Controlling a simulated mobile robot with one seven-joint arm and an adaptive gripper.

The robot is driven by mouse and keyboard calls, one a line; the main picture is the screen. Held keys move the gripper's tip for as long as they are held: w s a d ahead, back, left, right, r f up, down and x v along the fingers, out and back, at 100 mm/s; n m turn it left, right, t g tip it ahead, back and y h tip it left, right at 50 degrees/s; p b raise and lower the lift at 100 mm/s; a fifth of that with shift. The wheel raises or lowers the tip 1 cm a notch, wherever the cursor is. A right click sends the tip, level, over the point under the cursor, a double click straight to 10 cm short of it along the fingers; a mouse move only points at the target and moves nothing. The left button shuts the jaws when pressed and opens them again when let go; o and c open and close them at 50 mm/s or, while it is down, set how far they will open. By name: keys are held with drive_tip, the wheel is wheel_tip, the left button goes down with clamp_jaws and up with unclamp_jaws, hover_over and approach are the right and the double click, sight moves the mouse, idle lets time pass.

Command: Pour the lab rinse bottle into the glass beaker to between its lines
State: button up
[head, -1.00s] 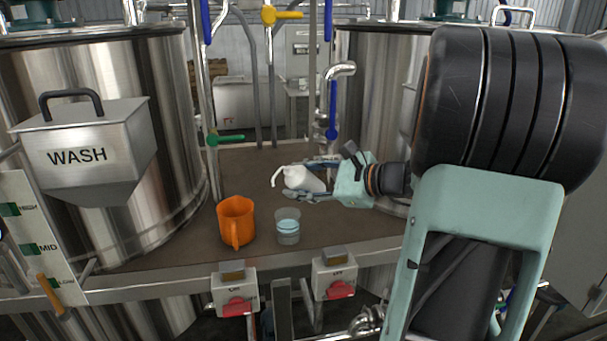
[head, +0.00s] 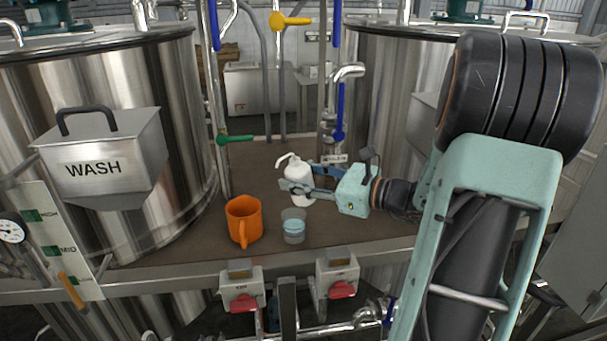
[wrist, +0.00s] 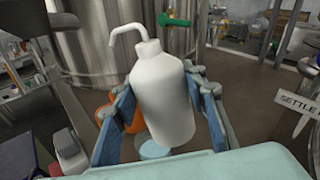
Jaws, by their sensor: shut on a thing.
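The white lab rinse bottle (head: 298,179) with its bent spout is held in my gripper (head: 300,190) above the brown deck. It stands nearly upright, spout to the left. In the wrist view the bottle (wrist: 164,95) fills the space between the two blue fingers of my gripper (wrist: 165,115). The glass beaker (head: 293,226) stands on the deck in front of the bottle, with pale blue liquid in it. The beaker (wrist: 154,150) is mostly hidden behind the bottle in the wrist view. Its lines are too small to read.
An orange jug (head: 244,221) stands close left of the beaker. Steel tanks rise on both sides, the left with a WASH hopper (head: 100,158). Two switch boxes with red handles (head: 342,290) sit at the deck's front edge. A green-handled valve (head: 236,139) is behind.

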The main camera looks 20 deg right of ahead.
drive_tip(key=shift+a+r+m+t+y+p, duration=0.2)
drive_tip(key=shift+a+r+m+y+p, duration=0.1)
drive_tip(key=shift+r+m+p, duration=0.3)
drive_tip(key=shift+a+r+m+t+y+p, duration=0.25)
drive_tip(key=shift+r+m+p, duration=0.25)
drive_tip(key=shift+r+p, duration=0.15)
drive_tip(key=shift+s+h, duration=0.1)
drive_tip(key=shift+h, duration=0.15)
